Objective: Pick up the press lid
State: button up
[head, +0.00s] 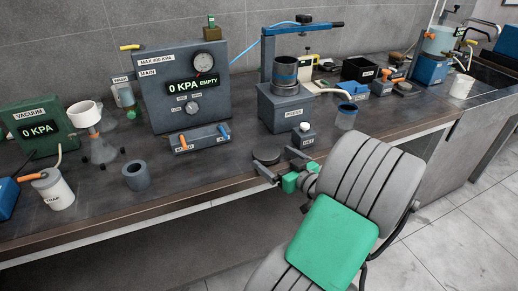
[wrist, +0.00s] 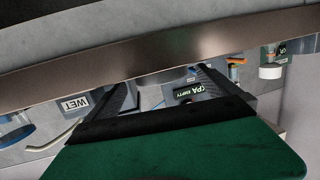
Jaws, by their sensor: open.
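A dark round disc, which looks like the press lid (head: 267,154), lies flat on the bench near its front edge, in front of the press (head: 285,108). My gripper (head: 275,160) is open at the front edge of the bench, with its fingertips close to the disc's near side. I cannot tell whether they touch it. In the wrist view the two dark fingers (wrist: 165,84) stand apart, with a grey shape partly seen between them. I cannot tell whether that shape is the lid.
A small white-capped bottle (head: 304,136) stands right of the disc, and a blue-grey cup (head: 346,116) is farther right. A grey control box (head: 200,138) and a grey cylinder (head: 136,176) stand to the left. The bench front edge (head: 190,190) runs just under my gripper.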

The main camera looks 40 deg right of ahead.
aim_at(265, 150)
jog(key=w, duration=0.2)
jog(key=w+p, duration=0.1)
jog(key=w, duration=0.4)
jog(key=shift+w+d+f+p, duration=0.3)
jog(key=shift+w+p, duration=0.05)
jog(key=shift+p, duration=0.05)
jog(key=c, duration=1.6)
jog(key=shift+c, duration=0.7)
jog(key=shift+r, duration=0.15)
